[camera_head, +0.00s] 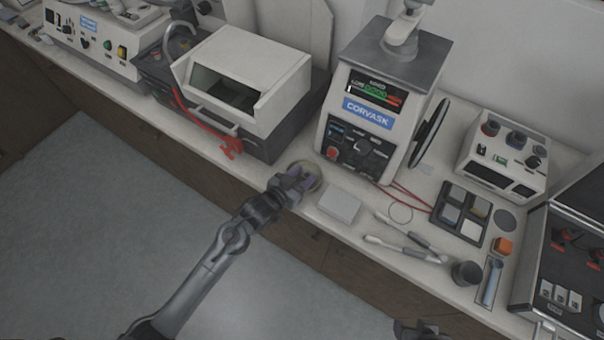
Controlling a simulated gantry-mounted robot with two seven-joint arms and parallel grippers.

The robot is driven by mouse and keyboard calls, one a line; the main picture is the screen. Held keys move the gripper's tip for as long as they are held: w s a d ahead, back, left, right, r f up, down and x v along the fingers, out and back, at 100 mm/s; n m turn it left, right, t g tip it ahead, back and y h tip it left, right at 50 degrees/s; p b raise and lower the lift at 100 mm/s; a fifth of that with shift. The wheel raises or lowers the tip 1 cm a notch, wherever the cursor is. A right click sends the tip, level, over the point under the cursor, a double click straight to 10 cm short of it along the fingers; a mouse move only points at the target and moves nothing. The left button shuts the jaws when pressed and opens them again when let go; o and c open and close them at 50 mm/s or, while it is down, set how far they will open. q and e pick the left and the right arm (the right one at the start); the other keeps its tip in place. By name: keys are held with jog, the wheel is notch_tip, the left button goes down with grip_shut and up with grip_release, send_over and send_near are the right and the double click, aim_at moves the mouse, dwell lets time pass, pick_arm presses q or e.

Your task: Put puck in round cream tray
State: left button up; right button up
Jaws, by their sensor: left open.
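A small round cream tray (312,166) lies on the bench between the white box-shaped machine and the Corvask unit. My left gripper (296,181) is over the tray, its purple-tinted fingers apart, and covers much of it. I cannot make out a puck in the tray or between the fingers; that spot is small and partly hidden. A flat dark grey disc (504,219) lies at the right of the bench; I cannot tell if it is the puck. My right gripper (415,329) shows only as a dark part at the bottom edge.
A pale block (339,205) sits just right of the tray. The Corvask unit (378,110) and white machine (245,80) stand behind. Red cable ends (230,148) hang left.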

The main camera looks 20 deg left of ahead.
pick_arm(q)
jog(key=shift+s+d+f, duration=0.15)
jog(key=shift+s+f, duration=0.05)
jog(key=shift+f, duration=0.2)
jog(key=shift+s+d+f, duration=0.15)
jog(key=shift+s+f, duration=0.05)
jog(key=shift+f, duration=0.2)
jog(key=shift+r, duration=0.25)
jog(key=s+a+r+g+y, duration=0.1)
jog(key=s+a+g, duration=0.1)
jog(key=s, duration=0.7)
jog(key=s+a+r+n+g+y+p, duration=0.1)
jog(key=s+g, duration=0.3)
jog(key=s, duration=0.6)
jog(key=s+a+r+g+y+p, duration=0.1)
jog(key=s+a+g+y, duration=0.1)
jog(key=s, duration=0.7)
jog(key=shift+s+a+r+g, duration=0.25)
jog(key=shift+a+g, duration=0.35)
jog(key=shift+g, duration=0.4)
jog(key=shift+r, duration=0.15)
notch_tip(320, 180, up, 29)
jog(key=p, duration=2.9)
